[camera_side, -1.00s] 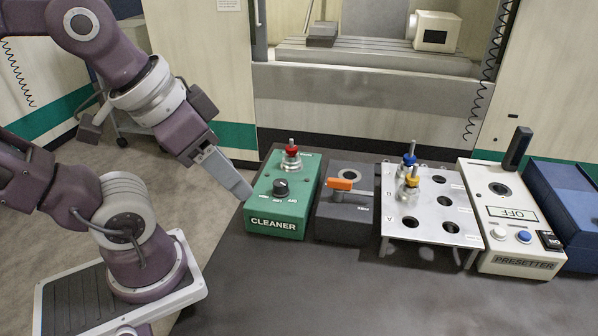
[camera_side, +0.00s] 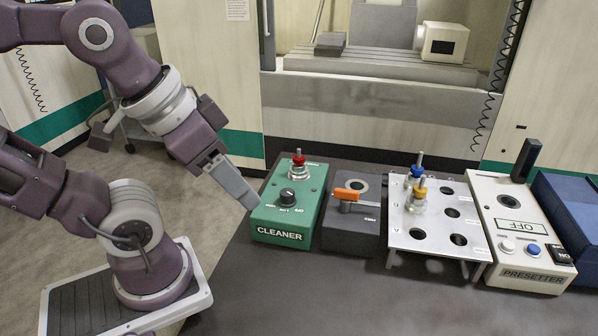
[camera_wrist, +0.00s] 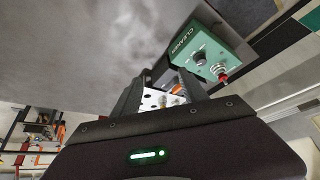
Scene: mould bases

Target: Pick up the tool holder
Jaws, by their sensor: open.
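A tool holder with a red collar (camera_side: 299,170) stands upright in the back of the green cleaner box (camera_side: 281,237); it also shows in the wrist view (camera_wrist: 222,78). A blue-collared holder (camera_side: 416,173) and a yellow-collared holder (camera_side: 418,197) stand upright in the white rack (camera_side: 430,246). My gripper (camera_side: 249,196) is open and empty, tilted down, at the left side of the cleaner box. It is apart from the red-collared holder. In the side view one finger hides the other. In the wrist view the fingers (camera_wrist: 168,80) point towards the rack, beside the cleaner.
A dark grey unit (camera_side: 345,237) with an orange lever (camera_side: 347,195) stands between cleaner and rack. The cream presetter (camera_side: 520,240) and a blue box (camera_side: 575,215) stand to the right. The dark table (camera_side: 380,305) is clear in front.

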